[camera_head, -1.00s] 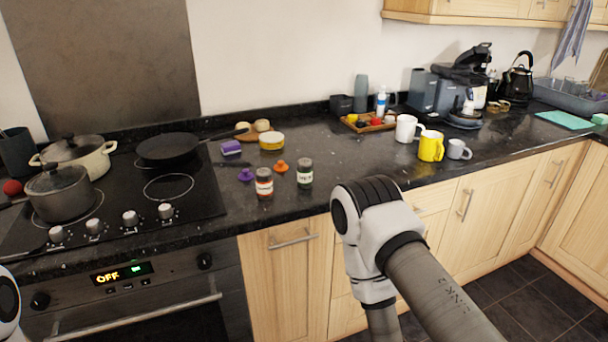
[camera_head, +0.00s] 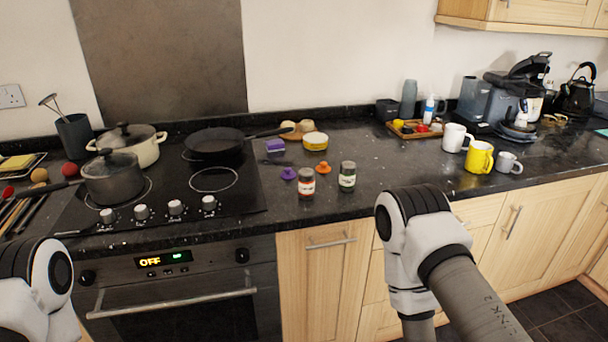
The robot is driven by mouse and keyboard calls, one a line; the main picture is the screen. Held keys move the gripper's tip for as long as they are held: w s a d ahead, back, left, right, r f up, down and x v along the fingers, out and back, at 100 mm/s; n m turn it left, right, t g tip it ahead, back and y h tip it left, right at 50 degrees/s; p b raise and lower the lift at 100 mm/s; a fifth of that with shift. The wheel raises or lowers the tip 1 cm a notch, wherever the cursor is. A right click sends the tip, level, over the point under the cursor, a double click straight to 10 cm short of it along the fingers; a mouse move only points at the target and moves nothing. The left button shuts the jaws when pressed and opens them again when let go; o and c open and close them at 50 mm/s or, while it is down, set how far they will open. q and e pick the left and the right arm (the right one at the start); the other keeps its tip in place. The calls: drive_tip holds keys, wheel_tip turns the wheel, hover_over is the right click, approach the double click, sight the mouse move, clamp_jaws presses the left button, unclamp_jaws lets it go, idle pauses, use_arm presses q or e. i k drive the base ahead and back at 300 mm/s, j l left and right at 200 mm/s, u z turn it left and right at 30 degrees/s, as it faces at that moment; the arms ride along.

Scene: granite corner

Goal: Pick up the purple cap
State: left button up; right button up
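The purple cap (camera_head: 289,174) lies on the black granite counter, just right of the hob. An orange cap (camera_head: 323,168) lies to its right. A jar with reddish contents (camera_head: 306,184) stands in front of the caps, and a jar with dark green contents (camera_head: 347,177) stands to the right. Nothing covers the purple cap. My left arm shows at the lower left and my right arm at the lower middle right, both in front of the counter. Neither gripper's fingers are in view.
The hob (camera_head: 90,219) carries pots and a pan (camera_head: 214,145). Mugs (camera_head: 479,158) stand to the right. Counter between the jars and mugs is clear.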

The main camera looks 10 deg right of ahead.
sight(288, 174)
drive_tip(key=i+l, duration=0.15)
drive_tip(key=i+l+u, duration=0.15)
drive_tip(key=u, duration=0.25)
drive_tip(key=i+l+u, duration=0.1)
drive_tip(key=l+u, duration=0.3)
drive_tip(key=i+l+u, duration=0.1)
drive_tip(key=l+u, duration=0.3)
drive_tip(key=j, duration=0.1)
